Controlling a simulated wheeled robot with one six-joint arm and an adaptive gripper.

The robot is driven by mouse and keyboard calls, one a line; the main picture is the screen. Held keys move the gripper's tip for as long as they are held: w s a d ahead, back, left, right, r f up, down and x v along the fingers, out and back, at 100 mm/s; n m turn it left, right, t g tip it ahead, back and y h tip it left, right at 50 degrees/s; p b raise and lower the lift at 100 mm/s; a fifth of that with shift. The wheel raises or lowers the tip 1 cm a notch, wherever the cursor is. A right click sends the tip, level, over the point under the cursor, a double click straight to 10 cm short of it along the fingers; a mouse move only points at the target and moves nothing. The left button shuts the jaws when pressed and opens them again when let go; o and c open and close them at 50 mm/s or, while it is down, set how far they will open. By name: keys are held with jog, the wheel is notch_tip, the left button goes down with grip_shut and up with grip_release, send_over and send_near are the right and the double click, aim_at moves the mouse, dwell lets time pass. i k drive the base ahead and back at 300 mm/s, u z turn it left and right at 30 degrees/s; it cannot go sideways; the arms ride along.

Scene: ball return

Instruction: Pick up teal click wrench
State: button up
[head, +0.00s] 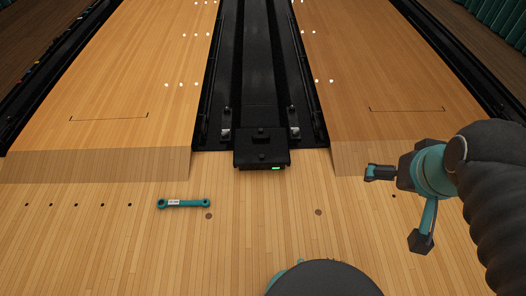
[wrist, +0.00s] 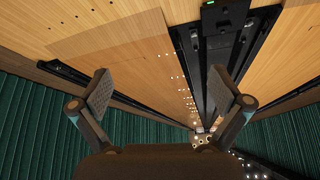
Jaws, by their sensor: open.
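The teal wrench (head: 184,204) lies flat on the wooden floor in the head view, left of centre. It has a ring at each end and a pale label near its middle. My gripper (head: 372,173) is at the right of the head view, well to the right of the wrench and apart from it. In the wrist view my gripper (wrist: 165,100) has its two fingers spread wide with nothing between them. The wrench does not show in the wrist view.
A black ball return unit (head: 262,148) with a green light stands beyond the wrench, between two wooden lanes. The floor around the wrench is clear. Dark green curtains (wrist: 285,140) show in the wrist view.

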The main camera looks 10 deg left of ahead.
aim_at(170, 203)
jog(key=u, duration=1.9)
jog(key=k, duration=0.95)
jog(key=z, duration=1.05)
jog(key=i, duration=0.8)
jog(key=u, duration=0.65)
jog(key=i, duration=0.85)
jog(key=u, duration=0.85)
